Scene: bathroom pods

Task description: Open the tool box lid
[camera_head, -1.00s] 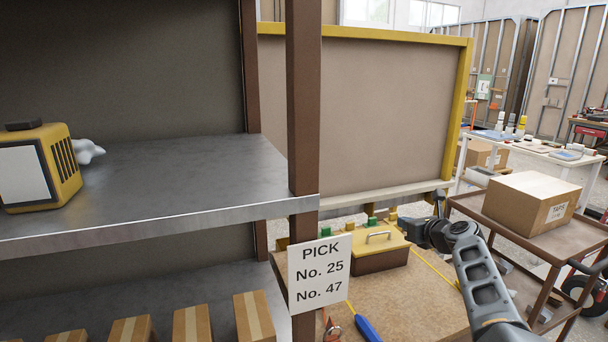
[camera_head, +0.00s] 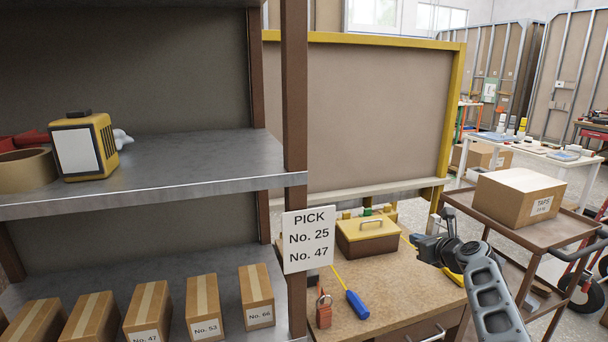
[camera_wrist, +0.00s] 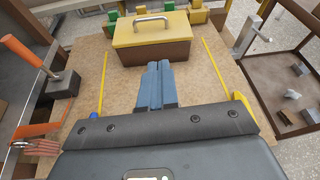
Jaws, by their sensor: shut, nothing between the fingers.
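The tool box (camera_head: 366,240) has a brown body and a yellow lid (camera_head: 372,226) with a metal handle (camera_head: 378,222). It stands on a wooden workbench, and its lid is closed. My gripper (camera_head: 418,243) is just right of the box in the head view. In the wrist view the tool box (camera_wrist: 155,50) is ahead, with its handle (camera_wrist: 151,20) on top. My gripper (camera_wrist: 158,68) shows there as two blue-grey fingers pressed together, empty. The fingertips are in front of the box; I cannot tell whether they touch it.
A shelf upright with a PICK sign (camera_head: 308,239) stands left of the workbench (camera_head: 385,300). Colored blocks (camera_wrist: 196,14) are behind the box. A cart with a cardboard carton (camera_head: 518,197) stands right.

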